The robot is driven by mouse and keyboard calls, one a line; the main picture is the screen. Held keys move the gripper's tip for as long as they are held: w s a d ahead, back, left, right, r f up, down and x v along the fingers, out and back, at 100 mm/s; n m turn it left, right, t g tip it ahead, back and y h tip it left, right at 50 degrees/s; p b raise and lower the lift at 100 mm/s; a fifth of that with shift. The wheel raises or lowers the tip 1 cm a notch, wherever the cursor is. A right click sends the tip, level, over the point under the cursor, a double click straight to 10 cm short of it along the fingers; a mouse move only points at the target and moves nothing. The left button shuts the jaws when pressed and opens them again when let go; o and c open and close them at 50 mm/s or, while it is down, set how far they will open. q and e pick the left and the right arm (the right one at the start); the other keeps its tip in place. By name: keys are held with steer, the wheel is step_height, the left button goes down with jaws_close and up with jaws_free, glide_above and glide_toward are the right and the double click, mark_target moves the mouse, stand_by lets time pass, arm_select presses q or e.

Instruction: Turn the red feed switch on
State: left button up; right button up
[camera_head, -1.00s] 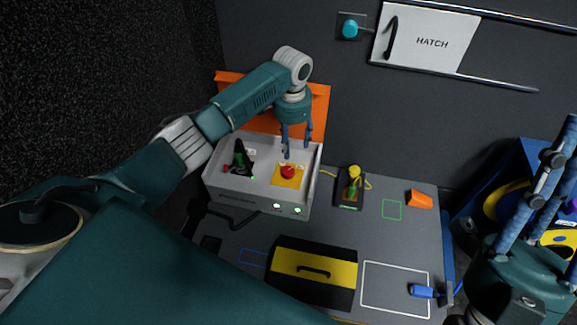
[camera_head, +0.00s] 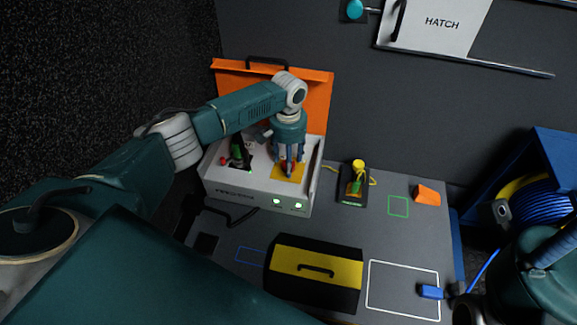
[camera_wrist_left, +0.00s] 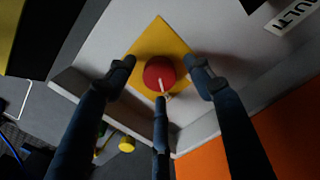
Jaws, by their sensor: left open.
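The red feed switch (camera_wrist_left: 157,72) is a round red knob with a pale pointer line, on a yellow plate (camera_wrist_left: 162,38). In the head view, the yellow plate (camera_head: 290,174) is on the white panel box (camera_head: 215,182), with the knob mostly hidden behind the fingers. My left gripper (camera_head: 288,168) points down over the knob. In the wrist view, my left gripper's fingers (camera_wrist_left: 160,78) are open around the knob; I cannot tell whether they touch it. My right gripper's fingertips are not in view; only part of that arm shows at the lower right.
A green-and-black switch (camera_head: 239,153) stands to the left on the same box. An orange lid (camera_head: 318,95) rises behind it. A black-and-yellow case (camera_head: 314,270), a small device with a yellow knob (camera_head: 353,185), an orange wedge (camera_head: 427,195) and a blue plug (camera_head: 431,292) are on the table.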

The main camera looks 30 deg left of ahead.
arm_select(q)
steer(key=shift+f, duration=0.45)
steer(key=shift+c, duration=0.2)
steer(key=c, duration=1.1)
steer(key=o, duration=1.1)
steer(key=shift+o, duration=0.2)
steer(key=shift+r, duration=0.1)
step_height(320, 180, up, 12)
